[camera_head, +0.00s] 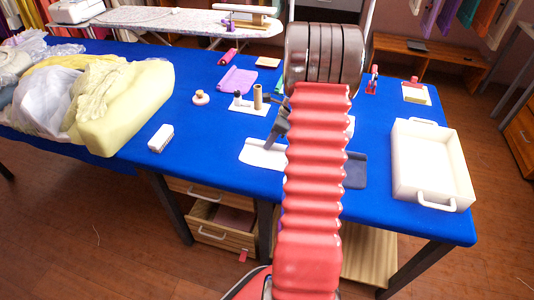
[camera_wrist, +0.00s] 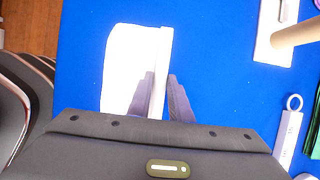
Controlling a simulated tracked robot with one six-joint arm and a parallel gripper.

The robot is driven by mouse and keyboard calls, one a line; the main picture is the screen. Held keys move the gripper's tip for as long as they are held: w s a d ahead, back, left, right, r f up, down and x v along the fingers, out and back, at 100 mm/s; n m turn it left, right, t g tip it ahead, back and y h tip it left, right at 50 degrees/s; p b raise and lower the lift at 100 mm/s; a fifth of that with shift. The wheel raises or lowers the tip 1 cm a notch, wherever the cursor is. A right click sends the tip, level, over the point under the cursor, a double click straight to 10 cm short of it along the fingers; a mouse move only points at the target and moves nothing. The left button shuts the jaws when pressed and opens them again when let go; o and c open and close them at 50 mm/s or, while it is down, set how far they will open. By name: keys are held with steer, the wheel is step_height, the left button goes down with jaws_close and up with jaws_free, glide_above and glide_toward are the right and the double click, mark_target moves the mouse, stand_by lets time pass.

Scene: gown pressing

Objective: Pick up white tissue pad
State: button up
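The white tissue pad (camera_head: 262,154) lies flat on the blue table, with a raised strip along one edge; my arm hides its right part in the head view. In the wrist view the pad (camera_wrist: 124,62) is left of centre, its raised edge running down between my fingers. My gripper (camera_wrist: 161,76) is open, with one finger on each side of that edge. The left finger overlaps the pad and the right finger shows against blue cloth. I cannot tell whether either finger touches the pad. In the head view my gripper (camera_head: 277,131) is partly hidden behind my arm.
A white tray (camera_head: 408,192) stands at right. A dark pad (camera_head: 354,171) lies right of my arm. A white stand (camera_head: 243,107) holds a tan spool (camera_head: 257,97). A small white block (camera_head: 161,138) and piled yellow fabric (camera_head: 125,105) are at left.

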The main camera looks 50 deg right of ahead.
jaws_close()
steer(key=shift+r, duration=0.1)
step_height(320, 180, up, 10)
stand_by(0.6)
steer(key=shift+c, duration=0.2)
jaws_free()
jaws_close()
